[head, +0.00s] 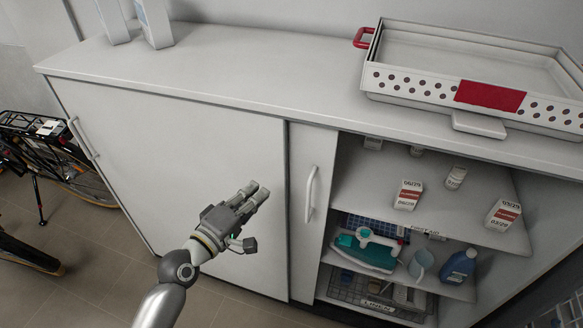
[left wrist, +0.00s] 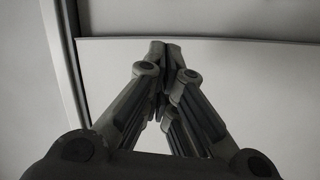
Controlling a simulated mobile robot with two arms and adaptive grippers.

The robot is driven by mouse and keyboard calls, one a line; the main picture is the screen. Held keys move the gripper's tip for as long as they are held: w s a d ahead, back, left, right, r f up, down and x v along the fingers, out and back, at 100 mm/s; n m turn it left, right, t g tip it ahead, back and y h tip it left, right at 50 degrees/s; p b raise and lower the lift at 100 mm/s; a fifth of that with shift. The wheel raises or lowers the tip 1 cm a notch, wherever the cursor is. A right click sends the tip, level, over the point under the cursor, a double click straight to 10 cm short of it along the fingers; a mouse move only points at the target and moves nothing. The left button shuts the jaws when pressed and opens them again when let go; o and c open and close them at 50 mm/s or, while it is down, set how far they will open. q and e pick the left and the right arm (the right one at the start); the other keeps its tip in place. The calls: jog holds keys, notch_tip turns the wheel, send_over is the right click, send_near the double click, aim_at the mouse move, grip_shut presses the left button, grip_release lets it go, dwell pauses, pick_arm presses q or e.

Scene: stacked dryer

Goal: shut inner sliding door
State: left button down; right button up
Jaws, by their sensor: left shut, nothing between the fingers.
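The white cabinet has two sliding doors. The inner sliding door (head: 306,232) shows as a narrow strip with a vertical white handle (head: 311,193); the rest of it is hidden behind the outer door (head: 205,150). The right part of the cabinet stands open. My left gripper (head: 262,190) is shut and empty in front of the outer door, left of the inner door's handle. In the left wrist view its fingertips (left wrist: 165,47) are together before a pale panel; I cannot tell whether they touch it. My right gripper is not in view.
Open shelves hold small boxes (head: 408,194), a teal iron (head: 367,250), a blue bottle (head: 458,267) and a wire basket (head: 375,292). A bicycle (head: 60,150) stands at the left.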

aim_at(292, 158)
pick_arm(q)
jog(key=p+x, duration=0.1)
jog(key=x, duration=0.8)
jog(key=shift+w+d+r, duration=0.1)
jog(key=shift+w+d, duration=0.1)
jog(key=d, duration=0.1)
jog(key=s+d+p, duration=0.1)
jog(key=d+f, duration=0.1)
jog(key=shift+s+d+p, duration=0.25)
jog(key=shift+s+p, duration=0.05)
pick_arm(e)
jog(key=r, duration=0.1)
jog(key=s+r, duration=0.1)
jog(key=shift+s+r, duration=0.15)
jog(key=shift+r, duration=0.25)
pick_arm(q)
jog(key=shift+d, duration=0.1)
